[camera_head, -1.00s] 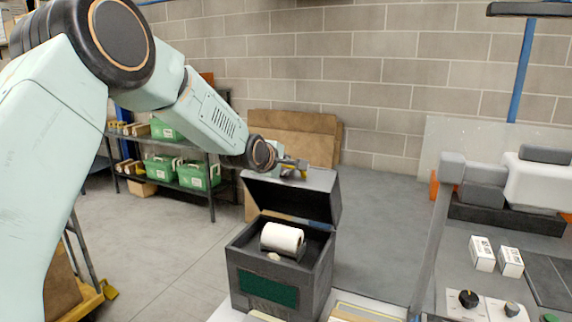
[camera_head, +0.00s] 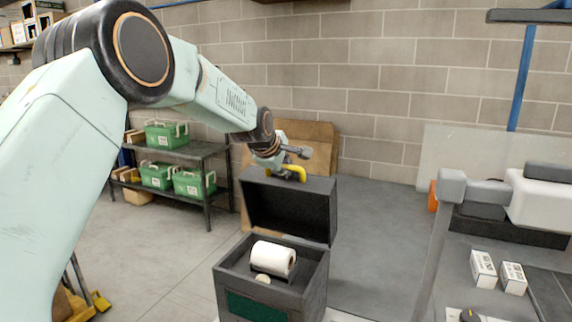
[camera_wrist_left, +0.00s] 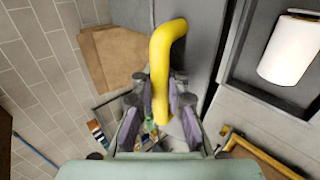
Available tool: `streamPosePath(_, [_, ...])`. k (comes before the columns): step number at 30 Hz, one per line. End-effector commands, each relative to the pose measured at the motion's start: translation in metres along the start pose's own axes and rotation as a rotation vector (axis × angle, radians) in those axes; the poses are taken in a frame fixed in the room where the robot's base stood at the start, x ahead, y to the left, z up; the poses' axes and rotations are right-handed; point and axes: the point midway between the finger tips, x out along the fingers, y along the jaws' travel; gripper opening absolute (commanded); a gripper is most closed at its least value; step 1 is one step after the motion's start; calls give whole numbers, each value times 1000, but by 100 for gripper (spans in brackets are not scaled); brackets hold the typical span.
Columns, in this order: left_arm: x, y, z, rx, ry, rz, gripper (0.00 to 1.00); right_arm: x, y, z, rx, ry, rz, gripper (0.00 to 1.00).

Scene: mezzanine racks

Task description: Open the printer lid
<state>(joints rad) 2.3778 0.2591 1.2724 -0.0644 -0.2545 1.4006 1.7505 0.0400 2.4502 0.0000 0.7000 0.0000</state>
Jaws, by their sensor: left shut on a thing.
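The dark grey printer (camera_head: 313,290) stands at the lower middle of the head view, with a white paper roll (camera_head: 273,258) inside it. Its lid (camera_head: 290,207) is raised well up at the back, hinged on the body, and the inside is exposed. My left gripper (camera_head: 296,168) is at the top edge of the lid, shut on the yellow handle (camera_head: 291,172). The left wrist view shows the yellow handle (camera_wrist_left: 163,55) between the purple-padded fingers of the left gripper (camera_wrist_left: 158,115). The paper roll (camera_wrist_left: 289,48) also shows there at upper right. My right gripper is out of view.
A metal rack (camera_head: 205,150) with green boxes (camera_head: 166,135) stands at the left behind my arm. Brown boards (camera_head: 318,150) lean on the block wall behind the lid. Small white boxes (camera_head: 483,269) lie on the surface at right, beside a grey post (camera_head: 440,245).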

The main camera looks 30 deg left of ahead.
Motion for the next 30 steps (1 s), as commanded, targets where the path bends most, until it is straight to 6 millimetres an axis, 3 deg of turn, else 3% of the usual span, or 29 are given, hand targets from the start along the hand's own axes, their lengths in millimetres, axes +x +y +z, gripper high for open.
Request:
streamPosePath(1, [-5, 12, -1, -3, 2, 17, 0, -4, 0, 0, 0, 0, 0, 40])
streamPosePath(18, [-2, 12, -1, -4, 1, 7, 0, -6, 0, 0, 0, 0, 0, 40])
streamPosePath(19, [-2, 12, -1, -4, 1, 7, 12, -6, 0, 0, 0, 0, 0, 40])
streamPosePath(23, [-2, 12, -1, -3, 1, 6, 23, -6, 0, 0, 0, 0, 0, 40])
streamPosePath(30, [0, 9, 0, -1, 1, 0, 24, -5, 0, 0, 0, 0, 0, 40])
